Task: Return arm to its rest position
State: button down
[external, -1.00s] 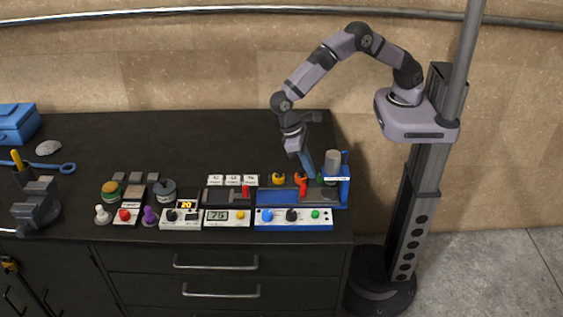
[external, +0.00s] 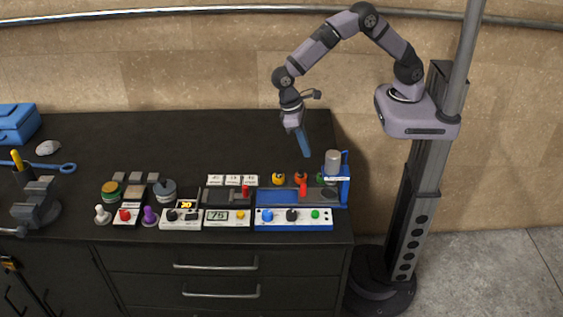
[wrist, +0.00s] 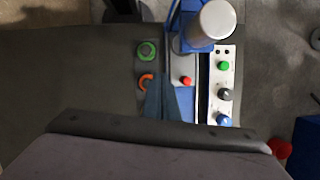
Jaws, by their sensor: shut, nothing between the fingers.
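My gripper (external: 305,147) hangs from my arm above the back right of the dark bench. Its blue fingers are shut and empty, pointing down, apart from everything below. In the wrist view the blue fingers (wrist: 168,97) show over the bench beside the press. The blue press (external: 342,190) with its grey cylinder (external: 332,162) stands below and to the right of my gripper. It also shows in the wrist view, with its cylinder (wrist: 216,20) seen from above.
A control box (external: 293,218) with blue, black and green knobs lies along the press front. Orange, yellow and green round pieces sit behind the press bed. Displays, knobs and small blocks fill the bench front to the left. A vise (external: 37,203) stands far left. The back bench (external: 200,135) is clear.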

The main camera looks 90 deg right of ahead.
jog(key=s+d+n+t+b, duration=0.1)
jog(key=s+d+b, duration=0.1)
jog(key=s+d, duration=0.5)
jog(key=s+d+f+n+t+h+b, duration=0.1)
jog(key=s+d+t+b, duration=0.1)
jog(key=s+d, duration=0.5)
jog(key=d, duration=0.6)
jog(key=shift+s+f+b, duration=0.2)
jog(key=shift+s+b, duration=0.1)
jog(key=shift+s, duration=0.05)
dwell(1.5)
